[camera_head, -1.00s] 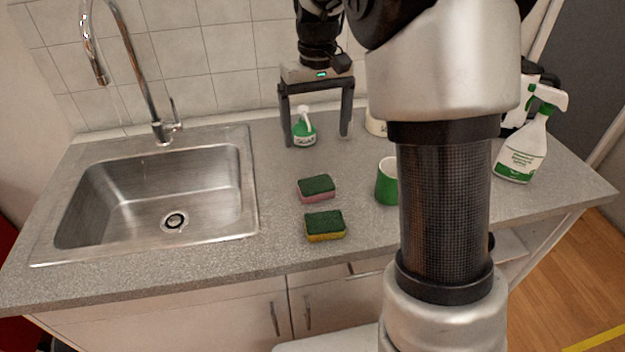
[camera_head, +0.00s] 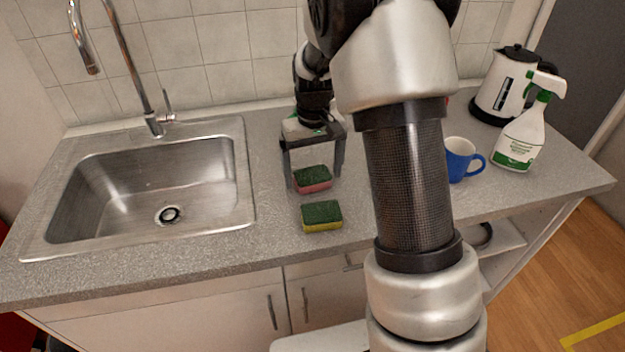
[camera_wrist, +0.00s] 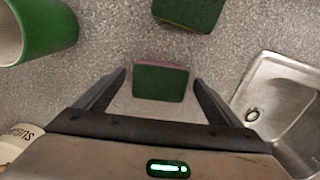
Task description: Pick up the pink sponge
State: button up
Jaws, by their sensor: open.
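The pink sponge (camera_head: 314,187) lies on the grey counter with its green scouring side up and its pink body showing at the front edge. My gripper (camera_head: 314,180) is open above and around it, one finger toward each side. In the wrist view, the sponge (camera_wrist: 160,82) shows between and just ahead of the open fingertips (camera_wrist: 159,76), with a gap on either side. The fingers do not appear to touch it. I cannot tell the exact height of the fingertips above the counter.
A yellow sponge with a green top (camera_head: 322,217) lies just in front. The sink (camera_head: 150,185) is at left. A blue mug (camera_head: 460,160), spray bottle (camera_head: 521,140) and kettle (camera_head: 497,95) stand at right. A green cup (camera_wrist: 45,30) is in the wrist view.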

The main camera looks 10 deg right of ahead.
aim_at(313, 176)
jog(key=shift+f, duration=0.3)
jog(key=c, duration=1.1)
notch_tip(313, 176, up, 10)
jog(key=p, duration=0.1)
jog(key=o, duration=0.5)
jog(key=shift+c, duration=0.2)
jog(key=c, duration=0.4)
